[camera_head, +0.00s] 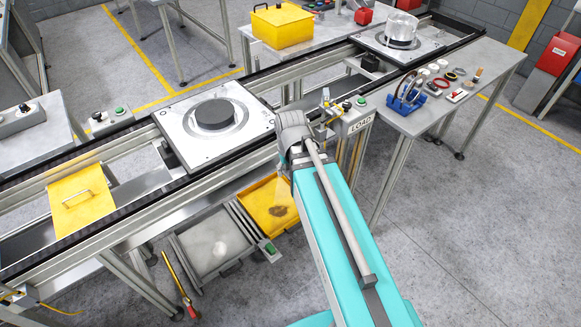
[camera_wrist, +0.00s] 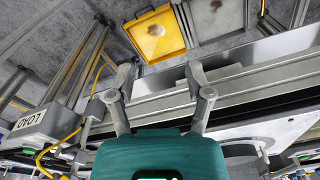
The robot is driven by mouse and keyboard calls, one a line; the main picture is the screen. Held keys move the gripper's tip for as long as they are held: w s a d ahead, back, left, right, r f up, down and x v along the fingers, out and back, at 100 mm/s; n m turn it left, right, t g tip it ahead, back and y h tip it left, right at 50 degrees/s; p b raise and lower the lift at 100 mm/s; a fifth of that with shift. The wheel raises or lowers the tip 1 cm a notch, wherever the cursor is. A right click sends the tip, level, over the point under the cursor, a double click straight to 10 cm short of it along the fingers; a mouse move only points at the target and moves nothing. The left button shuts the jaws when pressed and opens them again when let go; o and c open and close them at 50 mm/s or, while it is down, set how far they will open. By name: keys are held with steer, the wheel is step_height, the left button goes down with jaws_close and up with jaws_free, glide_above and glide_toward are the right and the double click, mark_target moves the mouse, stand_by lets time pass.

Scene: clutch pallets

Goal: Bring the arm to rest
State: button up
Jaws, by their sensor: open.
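My gripper (camera_wrist: 160,85) is open and empty in the wrist view, its two fingers spread apart. Beyond the fingers show the conveyor's metal rail and a yellow tray (camera_wrist: 158,36). In the head view my turquoise arm reaches up from the lower right to the conveyor's near side, beside the LOAD box (camera_head: 352,120). The gripper itself is hidden behind the arm's end there. A pallet (camera_head: 172,140) with a dark round disc (camera_head: 214,114) sits on the conveyor, left of the arm's end.
A second pallet (camera_head: 432,48) carries a clear and metallic cylinder (camera_head: 401,27) farther along the conveyor. A side table (camera_head: 412,122) holds rings and small parts. A yellow bin (camera_head: 282,25) stands behind. Yellow and grey trays (camera_head: 192,262) lie below the conveyor.

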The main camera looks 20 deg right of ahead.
steer(key=s+a, duration=0.2)
steer(key=s, duration=0.1)
steer(key=shift+s+g, duration=0.1)
steer(key=shift+g, duration=0.2)
stand_by(1.3)
steer(key=shift+c, duration=1)
